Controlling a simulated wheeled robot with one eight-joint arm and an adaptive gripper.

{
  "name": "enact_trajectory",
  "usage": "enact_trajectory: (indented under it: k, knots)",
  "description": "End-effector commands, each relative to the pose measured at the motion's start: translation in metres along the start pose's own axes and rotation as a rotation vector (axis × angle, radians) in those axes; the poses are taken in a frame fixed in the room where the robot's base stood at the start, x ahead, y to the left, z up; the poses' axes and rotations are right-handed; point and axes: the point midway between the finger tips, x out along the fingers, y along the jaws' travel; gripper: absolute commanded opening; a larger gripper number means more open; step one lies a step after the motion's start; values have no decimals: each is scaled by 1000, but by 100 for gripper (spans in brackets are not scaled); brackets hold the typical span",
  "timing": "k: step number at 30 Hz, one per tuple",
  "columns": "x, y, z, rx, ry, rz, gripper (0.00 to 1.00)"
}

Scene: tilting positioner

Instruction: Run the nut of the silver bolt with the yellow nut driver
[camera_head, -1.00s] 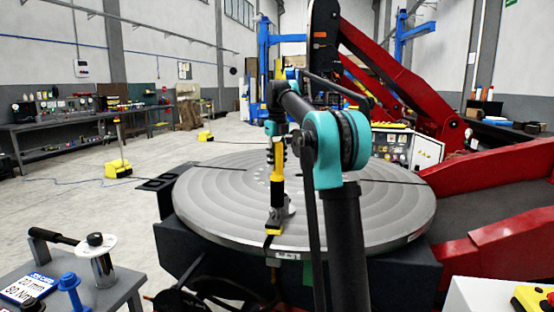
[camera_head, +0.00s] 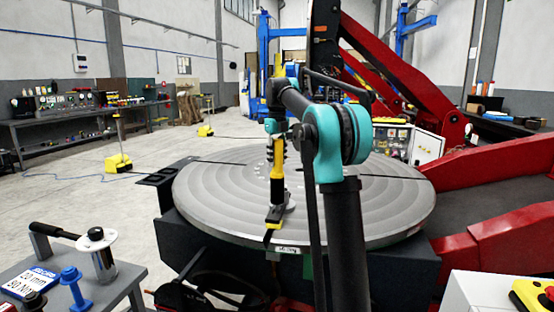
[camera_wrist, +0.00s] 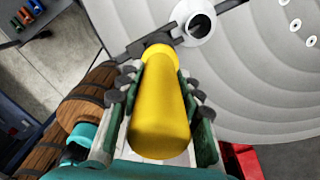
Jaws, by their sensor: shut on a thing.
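The yellow nut driver (camera_head: 278,185) stands about upright over the near edge of the round grey turntable in the head view. My gripper (camera_head: 277,150) is shut on its upper part. In the wrist view my gripper (camera_wrist: 157,95) has its padded fingers on both sides of the driver's yellow handle (camera_wrist: 160,125).
The turntable (camera_head: 215,205) is otherwise largely clear. A pale round part with a dark centre (camera_wrist: 200,25) is beside the clamp. A side table (camera_head: 120,285) at lower left holds a blue bolt (camera_head: 73,285) and a flanged silver cylinder (camera_head: 104,262). Red arms (camera_head: 490,240) flank the right.

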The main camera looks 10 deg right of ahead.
Motion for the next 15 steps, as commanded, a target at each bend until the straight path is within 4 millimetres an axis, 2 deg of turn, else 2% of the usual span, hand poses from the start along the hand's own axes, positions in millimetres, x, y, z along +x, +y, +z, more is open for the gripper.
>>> enact_trajectory:
  k: [15]
  knots:
    - [5, 0, 0, 0, 0, 0, 1]
